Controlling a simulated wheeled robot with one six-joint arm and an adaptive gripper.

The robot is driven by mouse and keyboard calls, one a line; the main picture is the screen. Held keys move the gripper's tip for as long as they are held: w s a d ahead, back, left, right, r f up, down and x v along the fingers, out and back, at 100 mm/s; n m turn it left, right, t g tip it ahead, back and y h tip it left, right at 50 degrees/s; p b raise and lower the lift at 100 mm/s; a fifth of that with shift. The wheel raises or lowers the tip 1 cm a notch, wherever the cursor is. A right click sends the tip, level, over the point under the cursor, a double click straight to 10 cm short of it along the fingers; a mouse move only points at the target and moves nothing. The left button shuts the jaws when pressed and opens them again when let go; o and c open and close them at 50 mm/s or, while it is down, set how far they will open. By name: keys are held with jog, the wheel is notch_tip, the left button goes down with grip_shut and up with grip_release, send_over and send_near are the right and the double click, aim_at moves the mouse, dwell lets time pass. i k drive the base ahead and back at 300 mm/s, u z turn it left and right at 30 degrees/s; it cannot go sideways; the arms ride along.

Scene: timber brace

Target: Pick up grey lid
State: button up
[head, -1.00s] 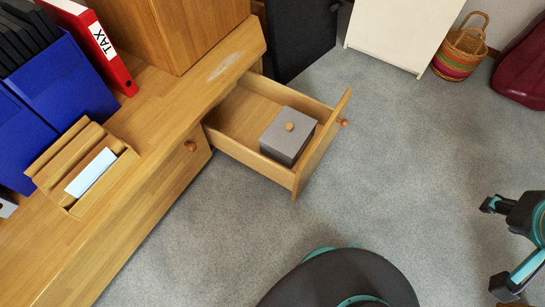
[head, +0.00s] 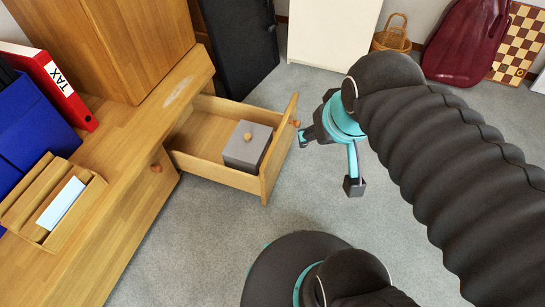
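The grey lid (head: 237,150) has a small round wooden knob and sits on a square grey box (head: 241,165). The box stands inside the pulled-out wooden drawer (head: 205,172), towards its front end. My gripper (head: 328,162) is to the right of the drawer, beyond its front panel and apart from the lid. Its two fingers are spread wide with nothing between them.
The drawer's front panel (head: 279,150) with its knob stands between my gripper and the box. The wooden cabinet (head: 115,125) is on the left, holding a red TAX binder (head: 55,85) and a wooden organiser (head: 85,195). Grey floor (head: 215,225) lies clear in front.

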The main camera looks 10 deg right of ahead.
aim_at(248, 142)
jog(key=z, duration=1.2)
jog(key=i, duration=0.7)
jog(key=u, duration=3.05)
